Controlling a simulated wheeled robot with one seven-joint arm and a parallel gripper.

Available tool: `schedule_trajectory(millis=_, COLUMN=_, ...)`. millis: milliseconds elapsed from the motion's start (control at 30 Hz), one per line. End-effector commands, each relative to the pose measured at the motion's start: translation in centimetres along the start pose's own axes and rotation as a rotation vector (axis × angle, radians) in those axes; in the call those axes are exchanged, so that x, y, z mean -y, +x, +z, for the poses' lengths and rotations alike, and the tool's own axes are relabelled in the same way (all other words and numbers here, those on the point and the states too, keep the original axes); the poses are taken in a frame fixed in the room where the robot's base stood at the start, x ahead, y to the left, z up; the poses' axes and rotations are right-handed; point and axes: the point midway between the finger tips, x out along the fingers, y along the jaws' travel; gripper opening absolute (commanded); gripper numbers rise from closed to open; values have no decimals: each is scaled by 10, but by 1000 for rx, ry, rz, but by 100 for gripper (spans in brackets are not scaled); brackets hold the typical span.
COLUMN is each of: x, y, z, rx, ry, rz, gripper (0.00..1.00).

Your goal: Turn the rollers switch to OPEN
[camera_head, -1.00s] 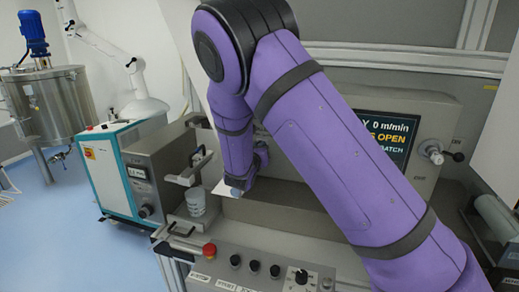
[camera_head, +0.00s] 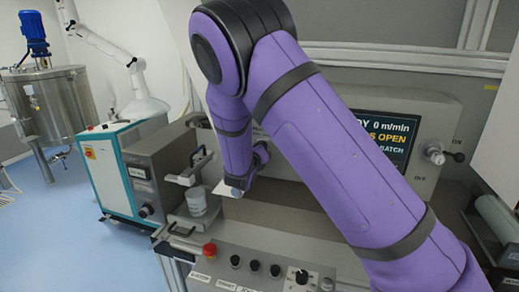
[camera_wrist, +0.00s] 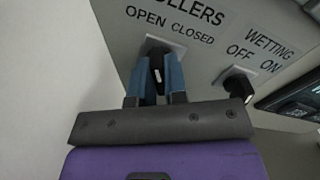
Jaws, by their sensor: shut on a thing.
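In the wrist view, the rollers switch (camera_wrist: 157,74) is a black knob with a white mark, on a grey panel under the words ROLLERS, OPEN and CLOSED. My gripper (camera_wrist: 156,76) has its two blue fingers on either side of the knob and is shut on it. The knob's base is partly hidden by the fingers, and I cannot tell its exact angle. In the head view, my arm hides the switch and part of the display (camera_head: 393,130), whose visible text includes "0 m/min", "S OPEN" and "BATCH".
The wetting switch (camera_wrist: 238,86), labelled OFF and ON, is close to the right of my fingers. In the head view, a front control panel (camera_head: 262,258) has a red button (camera_head: 209,250) and several black knobs. Another switch (camera_head: 436,154) sits right of the display.

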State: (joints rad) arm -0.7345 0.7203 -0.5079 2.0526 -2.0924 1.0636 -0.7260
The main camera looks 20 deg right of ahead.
Motion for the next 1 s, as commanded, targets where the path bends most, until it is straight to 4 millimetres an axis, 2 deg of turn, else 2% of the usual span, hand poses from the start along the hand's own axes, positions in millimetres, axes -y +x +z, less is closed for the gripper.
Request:
schedule_trajectory(millis=133, x=-1, y=0, z=0, rx=1, ry=-2, rz=1, gripper=0)
schedule_trajectory(millis=167, x=-1, y=0, z=0, rx=1, ry=-2, rz=2, gripper=18)
schedule_trajectory(millis=233, x=-1, y=0, z=0, rx=1, ry=-2, rz=1, gripper=34)
schedule_trajectory(millis=267, x=0, y=0, z=0, rx=1, ry=-2, rz=1, gripper=38)
schedule_trajectory(millis=533, x=0, y=-1, z=0, rx=1, ry=0, rz=1, gripper=38)
schedule_trajectory(millis=667, x=0, y=-9, z=0, rx=1, ry=0, rz=1, gripper=38)
schedule_trajectory(millis=1000, x=-1, y=-69, z=0, rx=1, ry=0, rz=3, gripper=38)
